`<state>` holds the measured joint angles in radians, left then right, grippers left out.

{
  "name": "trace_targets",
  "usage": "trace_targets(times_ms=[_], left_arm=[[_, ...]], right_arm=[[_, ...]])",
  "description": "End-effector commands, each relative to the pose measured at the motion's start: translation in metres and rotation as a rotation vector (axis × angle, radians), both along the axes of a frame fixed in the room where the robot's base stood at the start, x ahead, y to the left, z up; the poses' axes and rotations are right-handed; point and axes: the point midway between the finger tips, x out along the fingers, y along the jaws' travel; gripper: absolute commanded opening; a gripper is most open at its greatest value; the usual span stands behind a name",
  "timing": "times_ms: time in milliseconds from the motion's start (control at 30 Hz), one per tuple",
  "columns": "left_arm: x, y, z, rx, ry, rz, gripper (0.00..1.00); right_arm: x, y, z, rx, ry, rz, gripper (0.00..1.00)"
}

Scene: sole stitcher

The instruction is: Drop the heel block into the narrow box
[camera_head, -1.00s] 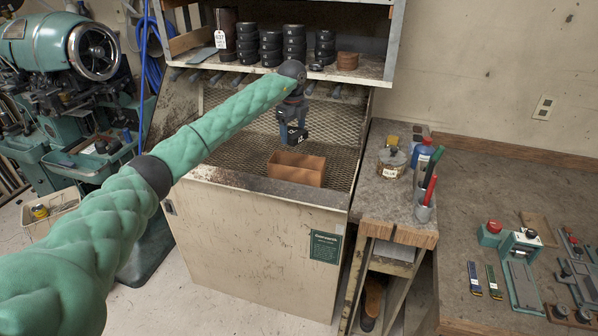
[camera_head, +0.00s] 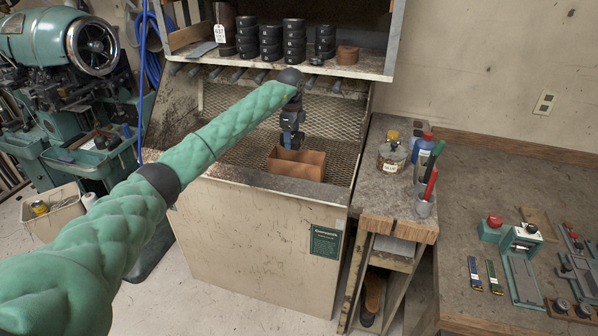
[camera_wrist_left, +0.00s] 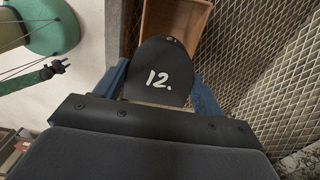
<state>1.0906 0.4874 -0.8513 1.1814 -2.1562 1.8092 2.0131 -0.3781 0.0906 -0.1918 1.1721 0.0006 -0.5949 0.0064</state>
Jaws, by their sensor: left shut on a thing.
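The heel block (camera_wrist_left: 160,72) is black with a rounded end and a white "12." on it. In the left wrist view it sits between the blue fingers of my left gripper (camera_wrist_left: 163,92), which is shut on it. The narrow box (camera_head: 297,164) is brown and open-topped, standing on the mesh floor of the cabinet. It also shows beyond the block in the left wrist view (camera_wrist_left: 195,14). In the head view my left gripper (camera_head: 290,143) points down just above the box's back left part. The block is hard to make out there. My right gripper is out of view.
A shelf (camera_head: 365,67) with stacks of black heel blocks (camera_head: 270,45) hangs above the mesh cabinet. A side stand (camera_head: 375,195) with a jar (camera_head: 392,156) and a pen cup (camera_head: 424,205) is right of it. Mesh around the box is clear.

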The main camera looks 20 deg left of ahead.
Motion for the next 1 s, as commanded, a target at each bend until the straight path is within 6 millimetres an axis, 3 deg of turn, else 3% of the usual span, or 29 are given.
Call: trace_targets(times_ms=[467,500,600,1000], left_arm=[[0.0003,0.0000,-0.0077,0.000,-0.001,-0.001,0.42],[0.0002,0.0000,-0.0077,0.000,-0.001,-0.001,0.77],[0.0002,0.0000,-0.0077,0.000,-0.001,-0.001,0.94],[0.0004,0.0000,-0.0041,0.000,-0.002,-0.001,0.94]], right_arm=[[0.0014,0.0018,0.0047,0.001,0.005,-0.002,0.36],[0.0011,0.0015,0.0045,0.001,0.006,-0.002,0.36],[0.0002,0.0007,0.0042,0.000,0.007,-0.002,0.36],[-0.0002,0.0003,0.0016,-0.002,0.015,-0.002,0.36]])
